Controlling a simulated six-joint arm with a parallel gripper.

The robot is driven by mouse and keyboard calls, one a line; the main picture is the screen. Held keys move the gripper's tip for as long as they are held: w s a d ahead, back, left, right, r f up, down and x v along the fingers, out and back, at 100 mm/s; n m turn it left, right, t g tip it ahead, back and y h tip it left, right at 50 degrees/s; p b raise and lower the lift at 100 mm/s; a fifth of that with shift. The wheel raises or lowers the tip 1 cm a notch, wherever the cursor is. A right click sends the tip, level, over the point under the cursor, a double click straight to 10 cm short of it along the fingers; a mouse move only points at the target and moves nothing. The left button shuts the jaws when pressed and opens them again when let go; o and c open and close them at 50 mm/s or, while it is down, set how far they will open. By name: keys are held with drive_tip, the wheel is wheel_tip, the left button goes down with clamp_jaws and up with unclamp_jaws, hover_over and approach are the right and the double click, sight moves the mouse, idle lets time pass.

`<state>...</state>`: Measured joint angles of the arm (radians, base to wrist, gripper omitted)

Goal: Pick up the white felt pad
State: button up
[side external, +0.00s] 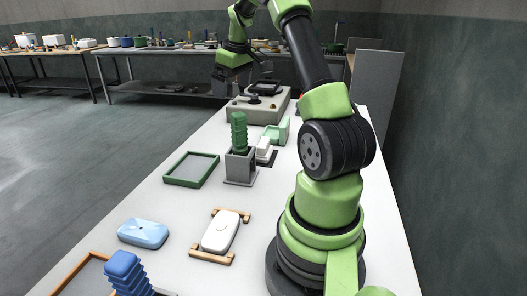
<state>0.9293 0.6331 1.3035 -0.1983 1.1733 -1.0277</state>
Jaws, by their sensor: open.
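A white rounded pad-like piece (221,230) with a small mark on top lies on a wooden cradle (212,256) in the near middle of the white table. I take it for the white felt pad, but cannot confirm felt from here. A smaller white block (263,145) stands farther back on a dark base. My gripper (231,77) is open, high up at the far end of the table, well away from the white piece on the cradle. Its fingertips are small and dark in this view.
A blue rounded piece (143,233) lies left of the cradle. Behind are a green-rimmed tray (167,180), a grey holder (240,168) with a green ridged piece (239,132), and a grey box-like unit (240,111). A blue ridged piece (127,274) stands at the near edge.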

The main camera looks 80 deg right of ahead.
drive_tip(key=s+d+f, duration=0.3)
drive_tip(key=d+f, duration=0.1)
drive_tip(key=n+g+y, duration=0.1)
drive_tip(key=n+g, duration=0.1)
drive_tip(key=n, duration=0.1)
hover_over(265, 142)
wheel_tip(265, 142, down, 6)
wheel_tip(265, 142, down, 4)
drive_tip(key=shift+s+f, duration=0.1)
drive_tip(key=shift+s, duration=0.05)
drive_tip(key=shift+w+d+f, duration=0.1)
drive_tip(key=shift+f, duration=1.4)
drive_tip(key=shift+w+f, duration=0.1)
drive_tip(key=shift+f, duration=1.4)
drive_tip(key=c, duration=0.9)
